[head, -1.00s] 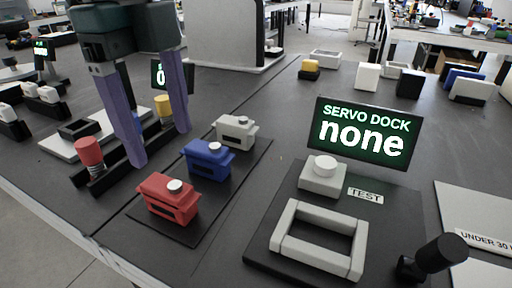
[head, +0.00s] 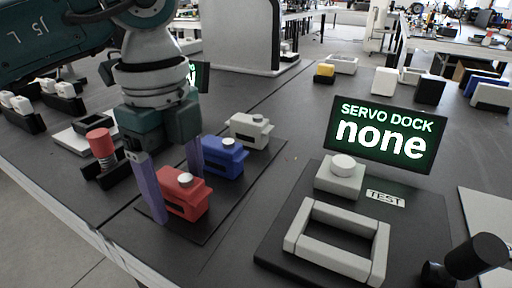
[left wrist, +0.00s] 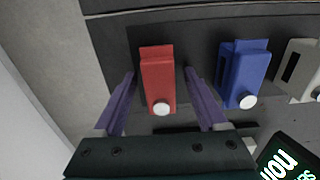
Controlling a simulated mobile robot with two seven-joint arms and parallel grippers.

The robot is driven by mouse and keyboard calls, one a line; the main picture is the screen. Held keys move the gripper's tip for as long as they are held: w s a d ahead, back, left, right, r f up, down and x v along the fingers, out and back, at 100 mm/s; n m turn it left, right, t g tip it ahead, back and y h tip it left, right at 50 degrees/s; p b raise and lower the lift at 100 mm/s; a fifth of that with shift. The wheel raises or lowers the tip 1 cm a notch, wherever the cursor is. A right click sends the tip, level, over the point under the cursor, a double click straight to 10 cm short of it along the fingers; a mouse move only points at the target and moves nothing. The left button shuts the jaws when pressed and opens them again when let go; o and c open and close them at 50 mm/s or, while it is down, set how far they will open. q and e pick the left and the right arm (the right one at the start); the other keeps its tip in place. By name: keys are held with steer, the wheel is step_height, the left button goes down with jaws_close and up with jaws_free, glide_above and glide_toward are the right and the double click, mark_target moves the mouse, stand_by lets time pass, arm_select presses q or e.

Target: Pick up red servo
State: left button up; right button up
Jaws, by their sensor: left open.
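The red servo (head: 183,194) stands on a dark mat at the front end of a row, with a white round knob on top. It also shows in the left wrist view (left wrist: 157,76), between the two purple fingers. My left gripper (head: 178,190) is open and sits at the red servo, one finger on each side. In the left wrist view (left wrist: 160,85) gaps show between both fingers and the servo. The blue servo (head: 222,158) stands just behind it, close to the far finger, and a light grey servo (head: 249,130) stands beyond. My right gripper is not in view.
The servo dock (head: 295,205) with a grey frame and a lit sign reading "none" (head: 385,134) stands to the right. A red cylinder on a spring (head: 101,143) is left of my gripper. Bare table lies between the mat and the dock.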

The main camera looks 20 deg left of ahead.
arm_select(q)
jaws_close()
stand_by(0.4)
